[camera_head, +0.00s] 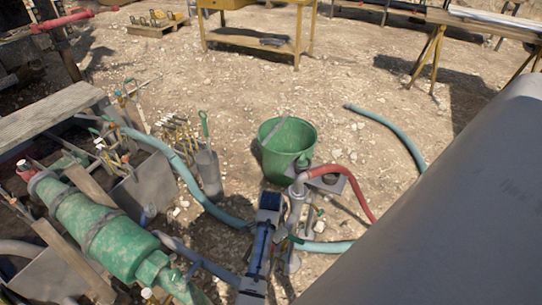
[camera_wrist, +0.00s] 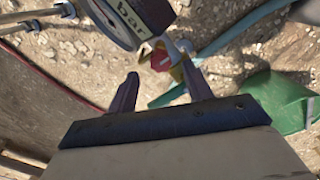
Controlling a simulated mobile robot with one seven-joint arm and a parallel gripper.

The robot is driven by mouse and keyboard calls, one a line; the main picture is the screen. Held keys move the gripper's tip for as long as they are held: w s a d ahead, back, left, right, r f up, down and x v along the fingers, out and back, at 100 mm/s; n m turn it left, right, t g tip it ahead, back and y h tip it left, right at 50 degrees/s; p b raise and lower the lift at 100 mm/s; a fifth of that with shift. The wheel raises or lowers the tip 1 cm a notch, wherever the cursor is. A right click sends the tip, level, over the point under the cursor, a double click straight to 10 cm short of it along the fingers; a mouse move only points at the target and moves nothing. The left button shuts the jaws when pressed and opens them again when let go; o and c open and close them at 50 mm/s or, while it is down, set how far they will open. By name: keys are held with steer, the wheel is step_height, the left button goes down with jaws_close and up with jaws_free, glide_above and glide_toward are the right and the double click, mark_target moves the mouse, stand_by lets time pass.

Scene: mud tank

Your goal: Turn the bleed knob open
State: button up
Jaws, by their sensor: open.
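A small red knob (camera_wrist: 161,59) on a yellow-gold fitting shows in the wrist view, just beyond and between the tips of my gripper (camera_wrist: 162,72). I take it for the bleed knob. The two dark purple fingers are spread apart, one on each side of the knob in the picture. I cannot tell whether either finger touches it. A round gauge (camera_wrist: 130,14) with "bar" lettering sits just above the left finger. I cannot make out the knob clearly in the head view.
A green bucket (camera_wrist: 283,101) stands right of the gripper; the head view shows it on stony ground (camera_head: 288,138). A blue hose (camera_head: 174,160) curves past it, and a red hose (camera_head: 346,178) bends from a metal pipe. A green cylinder (camera_head: 105,232) lies at left.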

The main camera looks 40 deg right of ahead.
steer(key=shift+f, duration=1.6)
steer(key=c, duration=1)
